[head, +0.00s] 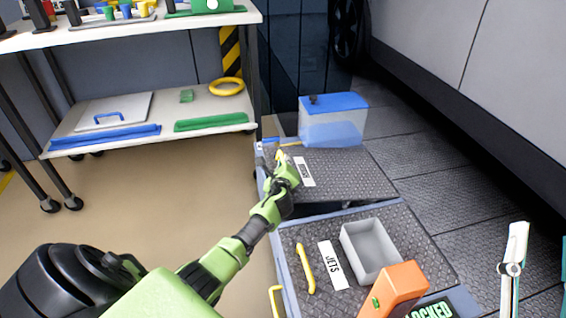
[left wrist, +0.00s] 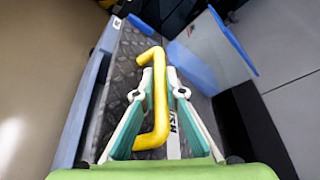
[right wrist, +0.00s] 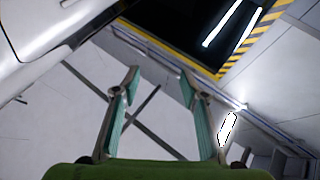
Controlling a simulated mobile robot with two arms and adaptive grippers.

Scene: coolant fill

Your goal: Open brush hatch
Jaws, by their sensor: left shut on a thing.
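The brush hatch (head: 345,178) is a dark diamond-plate lid with a white label, at the middle of the head view. A dark gap shows under its near edge, so it looks slightly raised. My left gripper (head: 282,160) is at its left side, shut on the yellow bent handle. In the left wrist view the handle (left wrist: 158,100) stands between the fingers (left wrist: 157,85), with the label (left wrist: 173,135) partly hidden behind it. My right gripper (right wrist: 158,88) is open and empty, away from the hatch; its fingers (head: 538,245) also show at the head view's right edge.
The jets hatch (head: 312,230) lies nearer, with a yellow handle (head: 305,268), a grey bin (head: 372,252) and an orange tool (head: 402,282). A blue-lidded clear tank (head: 332,120) stands behind the brush hatch. A shelf cart (head: 150,118) stands left, a vehicle side (head: 480,70) right.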

